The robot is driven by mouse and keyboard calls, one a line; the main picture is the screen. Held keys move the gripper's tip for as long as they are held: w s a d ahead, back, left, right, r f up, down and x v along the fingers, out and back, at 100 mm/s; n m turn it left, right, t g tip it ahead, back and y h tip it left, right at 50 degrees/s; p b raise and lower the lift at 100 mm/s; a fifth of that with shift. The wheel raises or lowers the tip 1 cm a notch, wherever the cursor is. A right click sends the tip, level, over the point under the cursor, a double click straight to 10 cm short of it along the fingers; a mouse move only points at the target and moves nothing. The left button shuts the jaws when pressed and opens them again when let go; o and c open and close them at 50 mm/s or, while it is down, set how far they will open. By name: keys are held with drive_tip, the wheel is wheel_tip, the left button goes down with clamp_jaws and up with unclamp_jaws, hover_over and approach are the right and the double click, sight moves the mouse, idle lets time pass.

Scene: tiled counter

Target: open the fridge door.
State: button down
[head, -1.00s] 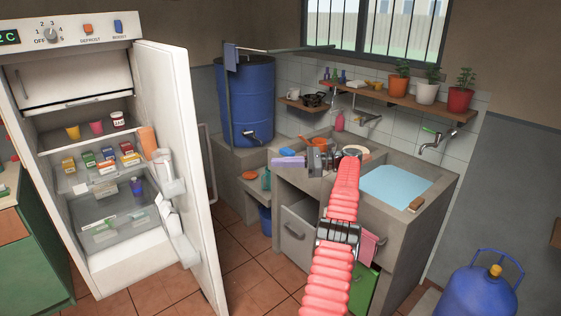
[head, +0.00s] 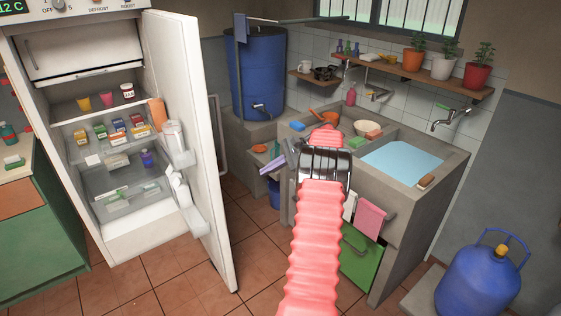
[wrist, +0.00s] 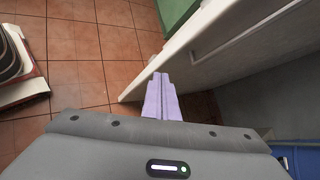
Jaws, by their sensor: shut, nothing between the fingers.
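The white fridge (head: 150,240) stands at the left with its door (head: 190,130) swung wide open, showing the shelves inside. The door's free edge points toward the front. A long pale handle (head: 217,140) shows beyond the door on its outer side. In the wrist view the door (wrist: 225,60) crosses the upper right, with the handle (wrist: 250,34) along it. My gripper (head: 272,165) is on the outer side of the door, to its right, apart from the handle. Its lilac fingers (wrist: 162,97) are shut and empty, with their tips close to the door's lower edge in the wrist view.
A concrete sink counter (head: 410,195) stands right of my arm, with a blue barrel (head: 257,88) behind. A blue gas bottle (head: 480,285) is at the lower right. A green cabinet (head: 45,240) is at the left. Tiled floor (head: 180,285) is clear before the fridge.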

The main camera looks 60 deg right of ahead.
drive_tip(key=a+r+n+g+h, duration=0.15)
drive_tip(key=a+n, duration=0.25)
drive_tip(key=a, duration=0.5)
drive_tip(key=s+a+r+n+g, duration=0.1)
drive_tip(key=a+r+n+g, duration=0.2)
drive_tip(key=a, duration=0.6)
drive_tip(key=a+r+n+g+h, duration=0.15)
drive_tip(key=a+n, duration=0.25)
drive_tip(key=a, duration=0.4)
drive_tip(key=s+a+r+n, duration=0.3)
drive_tip(key=s+a+n, duration=0.1)
drive_tip(key=a, duration=0.6)
drive_tip(key=s+a+r+n+t+h, duration=0.1)
drive_tip(key=s+a+r+n, duration=0.2)
drive_tip(key=s+a, duration=0.4)
drive_tip(key=s+a+r+n+t+h, duration=0.1)
drive_tip(key=s+a+r+n, duration=0.2)
drive_tip(key=a, duration=1.2)
drive_tip(key=s+n, duration=0.3)
drive_tip(key=shift+s+a+r, duration=0.15)
drive_tip(key=shift+a, duration=0.05)
